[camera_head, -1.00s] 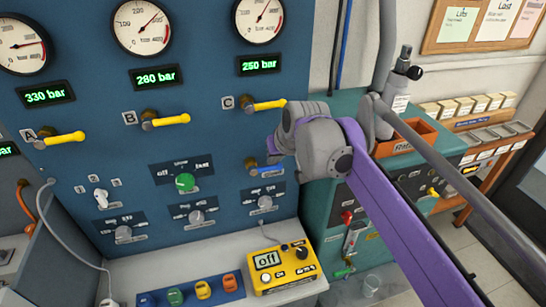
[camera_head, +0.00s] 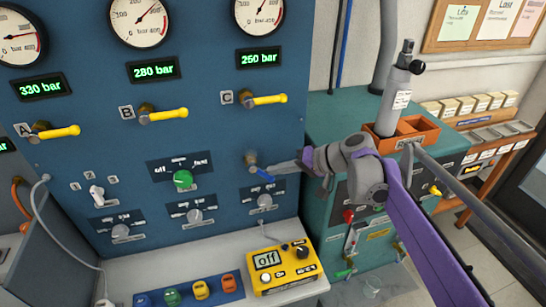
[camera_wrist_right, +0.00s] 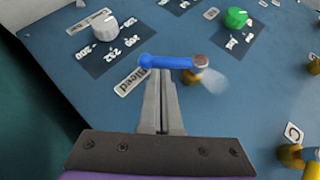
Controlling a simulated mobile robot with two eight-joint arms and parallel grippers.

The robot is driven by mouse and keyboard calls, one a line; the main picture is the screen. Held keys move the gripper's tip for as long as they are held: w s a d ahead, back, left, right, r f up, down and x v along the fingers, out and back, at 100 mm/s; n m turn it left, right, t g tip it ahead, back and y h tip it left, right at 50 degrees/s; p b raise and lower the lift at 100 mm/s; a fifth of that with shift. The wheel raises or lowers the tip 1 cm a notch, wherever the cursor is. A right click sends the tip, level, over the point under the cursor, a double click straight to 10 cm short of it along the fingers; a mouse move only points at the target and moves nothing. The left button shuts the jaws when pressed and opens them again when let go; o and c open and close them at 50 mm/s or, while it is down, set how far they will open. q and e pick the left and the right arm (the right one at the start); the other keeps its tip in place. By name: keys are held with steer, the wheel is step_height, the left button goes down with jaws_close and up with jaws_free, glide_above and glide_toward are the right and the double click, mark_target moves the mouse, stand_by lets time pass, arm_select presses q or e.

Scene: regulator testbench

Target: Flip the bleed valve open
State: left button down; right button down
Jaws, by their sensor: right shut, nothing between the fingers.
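The bleed valve (camera_head: 262,173) is a small blue lever on a brass stem, low on the right of the blue panel. In the right wrist view its blue handle (camera_wrist_right: 170,62) lies across the picture with the stem at its right end, above a "Bleed" label (camera_wrist_right: 130,81). My right gripper (camera_head: 282,168) is shut and empty. In the wrist view its fingertips (camera_wrist_right: 162,80) are right against or just beside the handle's middle; I cannot tell if they touch. A pale blurred patch (camera_wrist_right: 209,82) shows by the stem. My left gripper is not in view.
Yellow valve levers A (camera_head: 57,131), B (camera_head: 163,113) and C (camera_head: 264,99) stick out above. A green knob (camera_head: 183,179) is left of the valve. A yellow meter (camera_head: 282,268) reading "off" sits on the bench below. A teal cabinet (camera_head: 330,125) stands at right.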

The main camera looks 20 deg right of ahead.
steer(key=shift+m+y, duration=0.4)
steer(key=shift+y, duration=0.5)
steer(key=shift+a+f+b, duration=0.25)
steer(key=shift+a+f, duration=0.35)
steer(key=shift+f, duration=0.35)
steer(key=shift+a+f+b, duration=0.2)
steer(key=shift+a+f, duration=0.35)
steer(key=shift+f, duration=0.4)
steer(key=shift+a+f, duration=0.1)
steer(key=shift+s, duration=0.1)
steer(key=v, duration=1.1)
steer(key=shift+a+f, duration=0.1)
steer(key=shift+a, duration=0.1)
